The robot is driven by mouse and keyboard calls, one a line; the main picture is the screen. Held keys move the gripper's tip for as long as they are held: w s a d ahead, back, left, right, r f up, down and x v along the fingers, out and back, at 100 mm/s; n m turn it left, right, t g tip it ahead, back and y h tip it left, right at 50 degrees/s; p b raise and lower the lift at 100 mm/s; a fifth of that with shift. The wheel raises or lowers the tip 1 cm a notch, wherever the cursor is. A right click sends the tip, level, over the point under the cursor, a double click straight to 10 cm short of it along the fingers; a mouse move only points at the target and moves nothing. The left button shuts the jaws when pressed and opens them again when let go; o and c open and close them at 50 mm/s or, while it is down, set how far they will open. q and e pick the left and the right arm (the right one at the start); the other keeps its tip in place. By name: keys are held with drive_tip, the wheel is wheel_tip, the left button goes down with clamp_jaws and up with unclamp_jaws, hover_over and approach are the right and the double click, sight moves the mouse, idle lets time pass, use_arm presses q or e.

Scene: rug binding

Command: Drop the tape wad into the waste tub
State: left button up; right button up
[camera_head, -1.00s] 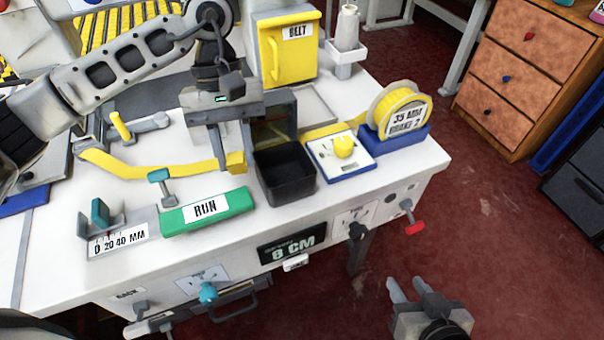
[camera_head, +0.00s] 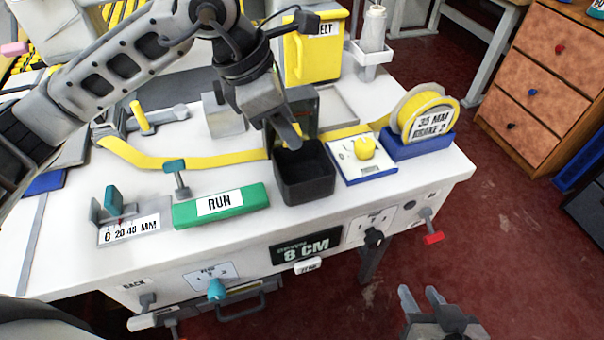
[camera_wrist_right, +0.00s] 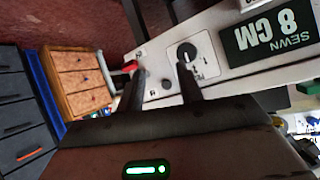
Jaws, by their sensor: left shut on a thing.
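The black open-topped waste tub (camera_head: 308,188) stands on the white table near its front edge, right of the green RUN block. My left gripper (camera_head: 288,138) is above the tub's back left rim, pointing down. Its jaws are shut on the tape wad, which is mostly hidden by the fingers; I cannot clearly make out its shape. My right gripper (camera_head: 424,305) is low in front of the table, open and empty. Its two spread fingers also show in the right wrist view (camera_wrist_right: 164,85).
A yellow tape strip (camera_head: 190,160) runs across the table behind the green RUN block (camera_head: 222,206). Right of the tub are a blue-edged dial plate (camera_head: 362,163) and a tape roll (camera_head: 425,112) on a blue stand. A grey bracket (camera_head: 305,105) stands behind the tub.

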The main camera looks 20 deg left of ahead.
use_arm(q)
wheel_tip(320, 180, down, 5)
drive_tip(key=shift+b, duration=1.2)
drive_tip(key=o, duration=1)
drive_tip(key=shift+r, duration=0.1)
drive_tip(key=v, duration=1.6)
drive_tip(key=shift+p, duration=0.4)
drive_tip(key=shift+d, duration=0.1)
